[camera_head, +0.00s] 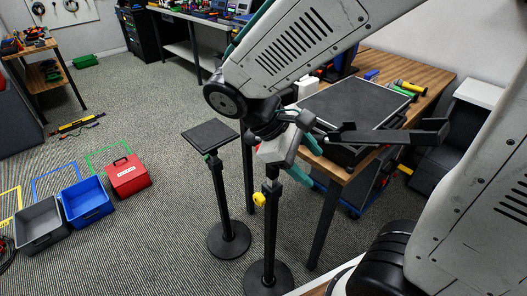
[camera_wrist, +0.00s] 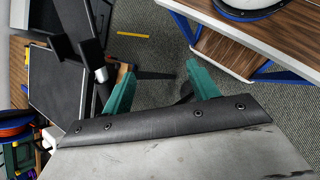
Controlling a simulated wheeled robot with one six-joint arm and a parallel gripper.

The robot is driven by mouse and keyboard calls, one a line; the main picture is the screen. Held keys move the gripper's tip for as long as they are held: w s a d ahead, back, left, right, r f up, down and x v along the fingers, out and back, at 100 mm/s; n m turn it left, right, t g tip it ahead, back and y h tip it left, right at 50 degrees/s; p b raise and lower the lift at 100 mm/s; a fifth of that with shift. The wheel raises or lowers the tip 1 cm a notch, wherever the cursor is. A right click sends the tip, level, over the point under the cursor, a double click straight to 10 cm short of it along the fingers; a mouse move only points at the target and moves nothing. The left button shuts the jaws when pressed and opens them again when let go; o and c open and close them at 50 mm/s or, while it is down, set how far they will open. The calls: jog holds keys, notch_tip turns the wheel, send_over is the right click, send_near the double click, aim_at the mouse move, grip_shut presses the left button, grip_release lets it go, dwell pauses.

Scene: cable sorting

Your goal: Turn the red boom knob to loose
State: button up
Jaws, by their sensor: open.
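I cannot make out a red knob in either view; it may be hidden behind my gripper in the head view. A black stand (camera_head: 268,230) with a round base and a yellow knob (camera_head: 258,200) on its post rises below my gripper. A black boom-like bar (camera_head: 390,137) reaches right from beside my gripper, over the table corner. My gripper (camera_wrist: 160,84) has teal fingers spread apart in the wrist view, with nothing clearly gripped. A small dark part (camera_wrist: 186,92) shows near the right finger, partly hidden.
A second black stand (camera_head: 228,195) with a square top stands just left. A wooden table (camera_head: 427,88) bears a dark flat case (camera_head: 352,103). Grey bin (camera_head: 40,232), blue bin (camera_head: 87,203) and red box (camera_head: 127,177) sit on the floor at left. The carpet between is clear.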

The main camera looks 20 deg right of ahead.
jog(key=w+a+f+n+t+h, duration=0.8)
jog(key=w+a+n+t+h, duration=0.15)
jog(key=w+n, duration=0.4)
jog(key=shift+h, duration=0.25)
jog(key=x, duration=0.6)
jog(key=shift+s+d+f, duration=0.15)
jog(key=shift+s+d, duration=0.1)
jog(key=shift+d, duration=0.1)
jog(key=c, duration=1)
